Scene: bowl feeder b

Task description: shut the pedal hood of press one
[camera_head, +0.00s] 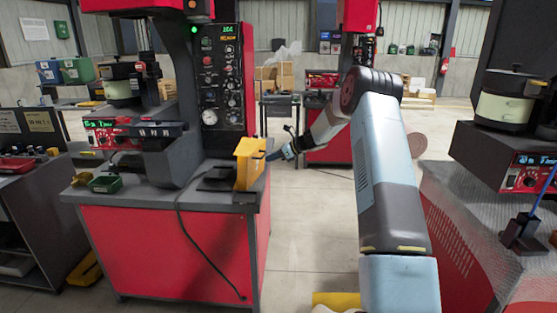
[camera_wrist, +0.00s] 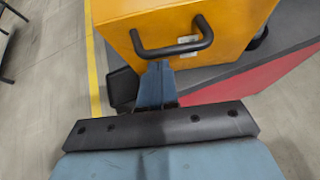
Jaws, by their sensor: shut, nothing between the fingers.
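The yellow pedal hood (camera_head: 250,168) stands at the right end of the grey bench top of the red press (camera_head: 165,240). In the wrist view the hood (camera_wrist: 220,18) fills the top, with a black bar handle (camera_wrist: 203,36) on the face towards me. My gripper (camera_head: 287,153) is just right of the hood in the head view. In the wrist view my gripper (camera_wrist: 158,68) is shut and empty, its fingertips close to the handle's lower edge. I cannot tell whether they touch it. The hood's inside and the pedal are hidden.
A black cable (camera_head: 190,232) hangs down the bench front. A control panel (camera_head: 215,75) stands behind the hood. Another machine (camera_head: 503,165) with a bowl stands at the right. Open floor (camera_head: 310,230) lies between the two.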

